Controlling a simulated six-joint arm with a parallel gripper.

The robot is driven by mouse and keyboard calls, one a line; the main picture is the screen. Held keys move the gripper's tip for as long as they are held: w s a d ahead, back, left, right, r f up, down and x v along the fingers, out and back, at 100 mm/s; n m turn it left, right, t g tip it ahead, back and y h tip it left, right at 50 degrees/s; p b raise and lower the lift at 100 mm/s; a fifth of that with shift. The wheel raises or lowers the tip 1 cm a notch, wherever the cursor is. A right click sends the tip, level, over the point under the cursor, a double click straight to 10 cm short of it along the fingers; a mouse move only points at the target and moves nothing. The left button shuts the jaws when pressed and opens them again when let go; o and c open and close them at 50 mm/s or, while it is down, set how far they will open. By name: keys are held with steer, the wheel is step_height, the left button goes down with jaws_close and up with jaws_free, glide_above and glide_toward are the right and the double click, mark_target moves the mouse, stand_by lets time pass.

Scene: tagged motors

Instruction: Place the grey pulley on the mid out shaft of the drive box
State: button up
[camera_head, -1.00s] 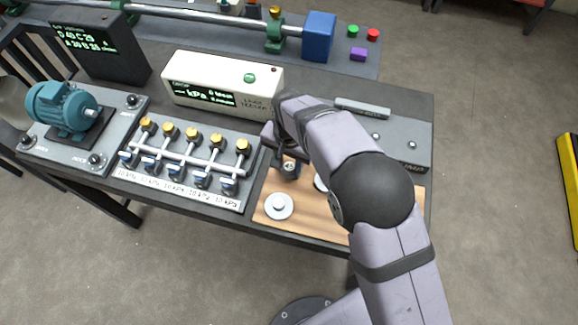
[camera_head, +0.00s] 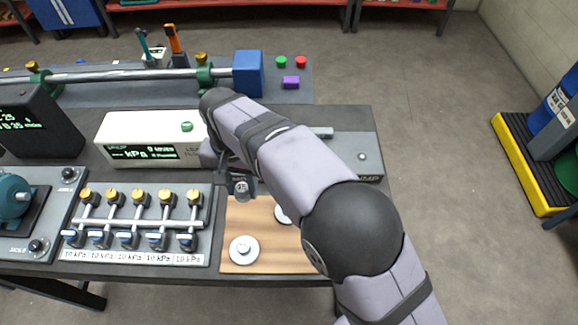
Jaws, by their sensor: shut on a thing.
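My gripper (camera_head: 241,188) points down above the back left part of the wooden board (camera_head: 265,262). It is shut on a small grey round part, seemingly the grey pulley (camera_head: 241,185); the fingers and my arm cover much of it. A grey box with short upright metal studs (camera_head: 362,157) stands behind and to the right of the board. It may be the drive box; my arm hides its left part and most of its label, so I cannot tell which shaft is the mid one. The held part is apart from these studs.
A pale round disc with a hub (camera_head: 243,250) lies at the board's front left. Another disc (camera_head: 283,214) is partly behind my arm. A row of valves (camera_head: 140,222) stands left, and a cream kPa meter (camera_head: 150,138) behind it.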

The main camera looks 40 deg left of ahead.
steer(key=w+d+r+p, duration=0.2)
steer(key=w+p, duration=0.1)
steer(key=w, duration=1)
steer(key=w+d+r+p, duration=0.2)
steer(key=w, duration=1.1)
step_height(320, 180, down, 6)
steer(key=shift+w+b, duration=0.15)
steer(key=shift+b, duration=0.3)
steer(key=shift+f+p, duration=0.7)
steer(key=shift+f, duration=1.45)
steer(key=shift+f, duration=0.15)
steer(key=o, duration=1.1)
